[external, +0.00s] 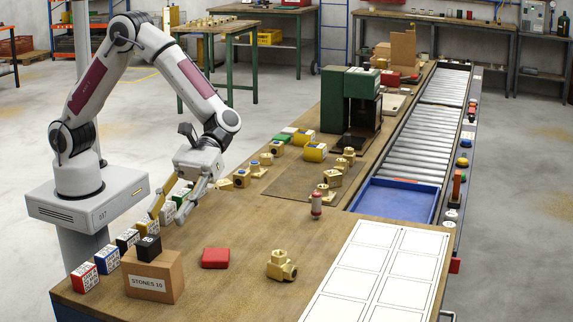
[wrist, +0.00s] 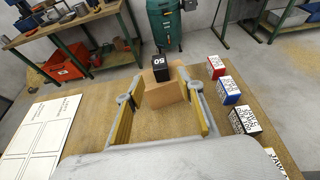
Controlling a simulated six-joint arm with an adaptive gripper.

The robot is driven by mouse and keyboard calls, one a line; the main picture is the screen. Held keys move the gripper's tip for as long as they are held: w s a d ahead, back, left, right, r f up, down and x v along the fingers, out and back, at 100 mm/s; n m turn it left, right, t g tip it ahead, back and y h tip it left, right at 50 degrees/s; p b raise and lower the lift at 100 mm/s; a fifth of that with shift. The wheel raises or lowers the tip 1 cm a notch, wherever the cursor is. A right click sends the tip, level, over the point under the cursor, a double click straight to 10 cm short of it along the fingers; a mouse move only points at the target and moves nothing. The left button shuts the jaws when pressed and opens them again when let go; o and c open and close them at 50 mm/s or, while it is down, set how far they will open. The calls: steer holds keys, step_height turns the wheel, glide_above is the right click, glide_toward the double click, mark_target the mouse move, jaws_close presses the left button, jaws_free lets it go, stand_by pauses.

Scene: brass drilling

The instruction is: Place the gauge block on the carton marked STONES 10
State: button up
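A small black block (external: 149,248) with a white marking, which looks like the gauge block, sits on top of the brown carton (external: 153,279) marked STONES 10, near the front left of the bench. In the wrist view the black block (wrist: 160,63) reads 50 and rests on the carton (wrist: 165,93). My gripper (external: 169,214) is behind the carton, near the row of small boxes. In the wrist view my gripper (wrist: 161,97) is open, its fingers well apart with nothing between them. The carton lies beyond the fingertips, apart from them.
A row of small labelled boxes, including a red one (external: 84,277) and a blue one (external: 107,259), runs along the bench's left edge. A red block (external: 216,258) and a brass fitting (external: 281,265) lie right of the carton. A white panelled sheet (external: 380,275) covers the front right.

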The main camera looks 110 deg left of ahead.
steer(key=shift+v, duration=2.2)
